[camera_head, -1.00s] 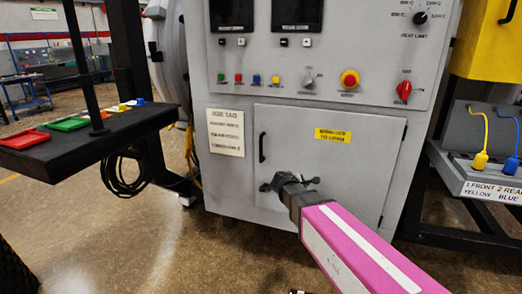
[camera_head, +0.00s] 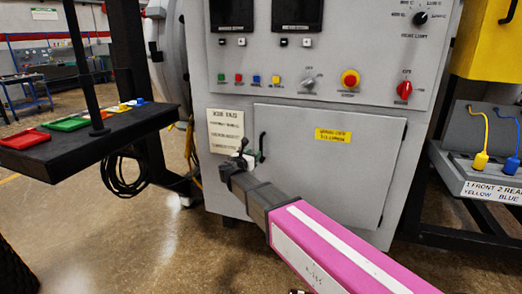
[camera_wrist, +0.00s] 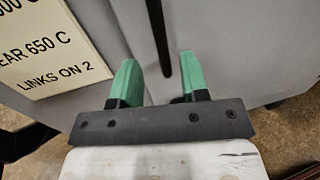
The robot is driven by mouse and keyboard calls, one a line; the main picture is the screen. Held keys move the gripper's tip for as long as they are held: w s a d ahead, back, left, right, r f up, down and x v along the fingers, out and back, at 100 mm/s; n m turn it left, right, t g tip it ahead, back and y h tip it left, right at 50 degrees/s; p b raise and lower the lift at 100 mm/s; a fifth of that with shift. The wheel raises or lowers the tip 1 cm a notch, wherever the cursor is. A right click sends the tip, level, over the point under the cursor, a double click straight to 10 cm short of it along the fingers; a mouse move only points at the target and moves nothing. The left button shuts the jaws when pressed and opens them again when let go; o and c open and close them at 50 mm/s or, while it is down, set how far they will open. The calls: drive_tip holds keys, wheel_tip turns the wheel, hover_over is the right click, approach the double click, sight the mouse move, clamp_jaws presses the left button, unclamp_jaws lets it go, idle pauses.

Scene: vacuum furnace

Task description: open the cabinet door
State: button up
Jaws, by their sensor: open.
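The grey cabinet door (camera_head: 335,175) is shut, on the lower front of the furnace cabinet, with a yellow label on it. Its black vertical handle (camera_head: 262,147) is at the door's left edge. My gripper (camera_head: 251,155) is at the handle in the head view, its fingers around or just in front of the handle's lower part; I cannot tell which from there. In the wrist view, my gripper (camera_wrist: 160,80) has its two green fingers apart, and the dark handle (camera_wrist: 159,38) runs down between them, nearer the right finger. No grip on the handle shows.
A control panel (camera_head: 325,50) with knobs and buttons is above the door. A paper notice (camera_head: 226,131) is left of the handle. A black shelf with coloured trays (camera_head: 90,138) stands left, and a rack with yellow and blue plugs (camera_head: 490,170) right.

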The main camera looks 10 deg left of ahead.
sight(261, 159)
drive_tip(key=x, duration=0.7)
drive_tip(key=shift+w, duration=0.1)
clamp_jaws()
